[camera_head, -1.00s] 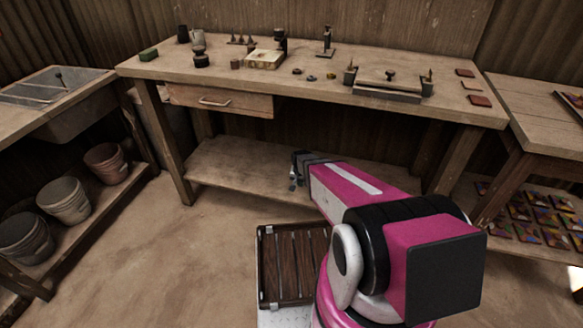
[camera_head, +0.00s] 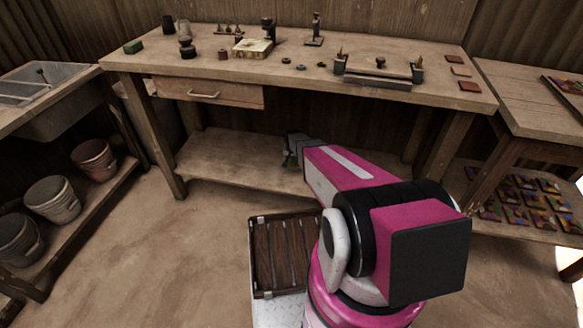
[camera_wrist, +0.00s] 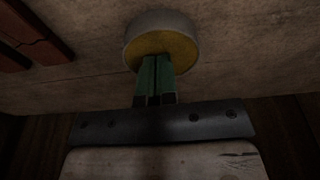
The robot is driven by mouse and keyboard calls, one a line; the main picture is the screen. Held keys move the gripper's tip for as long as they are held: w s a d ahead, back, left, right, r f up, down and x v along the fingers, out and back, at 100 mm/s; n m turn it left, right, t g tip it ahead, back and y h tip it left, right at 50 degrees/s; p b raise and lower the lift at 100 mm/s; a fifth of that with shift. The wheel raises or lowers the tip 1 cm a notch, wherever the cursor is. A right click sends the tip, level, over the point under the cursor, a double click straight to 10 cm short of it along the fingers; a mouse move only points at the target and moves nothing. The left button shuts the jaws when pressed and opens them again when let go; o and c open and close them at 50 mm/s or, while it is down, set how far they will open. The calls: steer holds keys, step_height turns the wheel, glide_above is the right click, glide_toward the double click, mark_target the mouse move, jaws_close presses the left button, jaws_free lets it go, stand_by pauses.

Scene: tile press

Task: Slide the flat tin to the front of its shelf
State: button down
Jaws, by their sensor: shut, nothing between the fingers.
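The flat tin (camera_wrist: 162,36) shows in the wrist view as a round, low tin with a pale grey side and a yellow-brown round face, on a brown surface. My gripper (camera_wrist: 155,62) has its green fingers shut together, empty, with the tips overlapping the tin's face in the picture. I cannot tell whether they touch it. In the head view my gripper (camera_head: 290,155) is over the bench's lower shelf (camera_head: 225,158), under the worktop. I cannot make out the tin there; my arm hides part of the shelf.
The worktop (camera_head: 240,72) with its drawer (camera_head: 205,92) is above the shelf. Bench legs stand at both ends. Buckets (camera_head: 52,198) are at the left, painted tiles (camera_head: 520,198) on a low shelf at the right.

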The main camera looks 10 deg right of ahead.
steer(key=shift+w+d+f, duration=0.2)
steer(key=shift+w+f, duration=0.35)
steer(key=shift+s+f, duration=0.1)
steer(key=shift+f, duration=0.2)
steer(key=shift+f, duration=0.1)
steer(key=s+a, duration=0.1)
steer(key=s, duration=0.2)
steer(key=s+a, duration=0.1)
steer(key=s, duration=0.3)
steer(key=s+a, duration=0.2)
steer(key=s, duration=0.2)
steer(key=shift+s+a, duration=0.15)
steer(key=shift+f, duration=0.1)
steer(key=shift+r, duration=0.85)
